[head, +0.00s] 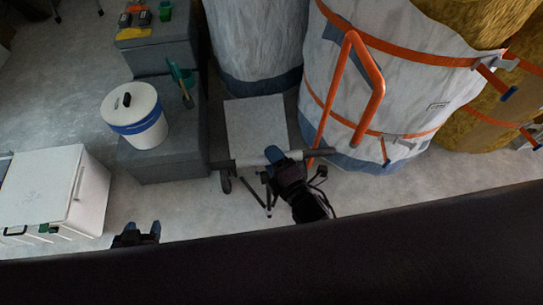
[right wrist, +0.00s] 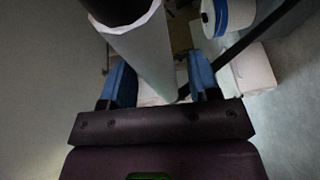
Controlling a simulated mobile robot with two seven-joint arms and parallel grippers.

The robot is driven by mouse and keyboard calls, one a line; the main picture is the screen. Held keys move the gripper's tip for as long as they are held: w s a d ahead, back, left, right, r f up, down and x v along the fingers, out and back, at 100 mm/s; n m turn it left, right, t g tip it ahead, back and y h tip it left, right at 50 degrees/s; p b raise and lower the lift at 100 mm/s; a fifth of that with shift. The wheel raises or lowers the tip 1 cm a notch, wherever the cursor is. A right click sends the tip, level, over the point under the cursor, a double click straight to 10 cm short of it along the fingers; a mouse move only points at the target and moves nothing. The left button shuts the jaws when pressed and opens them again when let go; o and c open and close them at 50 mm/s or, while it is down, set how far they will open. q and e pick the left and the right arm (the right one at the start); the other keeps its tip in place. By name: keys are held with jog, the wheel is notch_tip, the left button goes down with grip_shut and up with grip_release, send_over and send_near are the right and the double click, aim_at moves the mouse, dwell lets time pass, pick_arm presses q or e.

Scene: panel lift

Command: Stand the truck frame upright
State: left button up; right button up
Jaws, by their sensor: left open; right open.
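The truck has a low grey deck (head: 257,122), a dark wheel (head: 226,182) and a grey crossbar (head: 248,160) with dark ends along its near side. An orange tube frame (head: 352,85) rises tilted at the right, in front of a wrapped bale; I cannot tell how it joins the deck. My right gripper (head: 275,155) is open at the middle of the crossbar. In the right wrist view, a pale round bar (right wrist: 150,50) shows between and beyond the open fingers (right wrist: 160,85); contact is unclear. My left gripper (head: 138,234) is open and empty, low at the left, away from the truck.
Large wrapped bales (head: 410,60) with orange straps stand behind and right. A grey step block (head: 160,165) with a white bucket (head: 137,115) stands left of the deck. A white cooler (head: 60,195) is at far left.

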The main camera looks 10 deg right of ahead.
jog(key=shift+w+a, duration=0.15)
jog(key=shift+w, duration=0.25)
